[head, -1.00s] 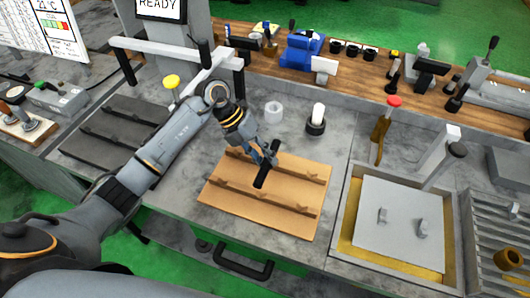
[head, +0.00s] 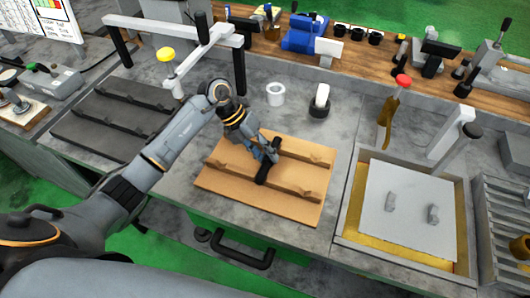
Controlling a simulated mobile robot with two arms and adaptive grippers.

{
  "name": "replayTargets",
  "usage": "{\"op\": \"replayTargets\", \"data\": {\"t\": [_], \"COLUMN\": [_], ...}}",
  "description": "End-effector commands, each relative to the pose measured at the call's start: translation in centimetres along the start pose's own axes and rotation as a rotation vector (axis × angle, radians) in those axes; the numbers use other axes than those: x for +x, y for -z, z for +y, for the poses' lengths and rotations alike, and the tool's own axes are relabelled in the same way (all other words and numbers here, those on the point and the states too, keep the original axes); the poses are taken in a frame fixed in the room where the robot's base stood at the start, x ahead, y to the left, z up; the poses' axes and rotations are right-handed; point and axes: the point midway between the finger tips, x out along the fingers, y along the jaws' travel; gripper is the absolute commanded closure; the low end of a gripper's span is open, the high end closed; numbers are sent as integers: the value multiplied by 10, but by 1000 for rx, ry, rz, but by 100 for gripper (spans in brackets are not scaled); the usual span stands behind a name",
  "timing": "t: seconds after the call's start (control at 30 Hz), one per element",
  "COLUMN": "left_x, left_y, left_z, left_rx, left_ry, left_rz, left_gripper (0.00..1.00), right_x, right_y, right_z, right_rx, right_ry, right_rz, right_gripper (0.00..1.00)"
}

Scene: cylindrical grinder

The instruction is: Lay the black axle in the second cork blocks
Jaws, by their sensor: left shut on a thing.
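The black axle (head: 262,175) is in the jaws of my left gripper (head: 267,156), over the tan cork board (head: 225,199). The axle slants across the board, its near end by the front row of cork blocks (head: 302,193). A back row of cork blocks (head: 311,157) runs behind it. I cannot tell whether the axle touches the blocks. My left gripper is shut on the axle and hides part of it. My right gripper is not in view.
A white ring (head: 276,94) and a white cylinder in a black base (head: 320,102) stand behind the board. A dark ridged mat (head: 115,120) lies left. A framed tray with a grey plate (head: 405,205) is right, beside a red-topped lever (head: 403,80).

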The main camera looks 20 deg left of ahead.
Motion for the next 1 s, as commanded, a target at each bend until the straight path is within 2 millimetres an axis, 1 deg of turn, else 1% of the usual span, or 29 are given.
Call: {"op": "replayTargets", "data": {"t": [0.23,0.27,0.3,0.37,0.4,0.67,0.77,0.87,1.0], "left_x": [-2,-2,-2,-2,-1,1,-4,-16,-46], "left_y": [-1,-1,-1,-1,-1,1,0,-1,-1], "left_z": [-2,-2,-2,-2,-1,1,1,1,1], "left_rx": [2,2,2,2,2,-2,-1,-1,1], "left_ry": [3,2,3,2,2,-2,-2,-3,-5], "left_rz": [-3,-3,-3,-3,-3,2,0,-3,-5], "left_gripper": [100,68,60,48,44,44,44,44,44], "right_x": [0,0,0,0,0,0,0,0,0], "right_y": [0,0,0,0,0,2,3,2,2], "right_z": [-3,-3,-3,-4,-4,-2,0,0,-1], "right_rx": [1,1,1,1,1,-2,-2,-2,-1], "right_ry": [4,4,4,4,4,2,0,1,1], "right_rz": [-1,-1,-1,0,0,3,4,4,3], "right_gripper": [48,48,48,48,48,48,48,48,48]}}
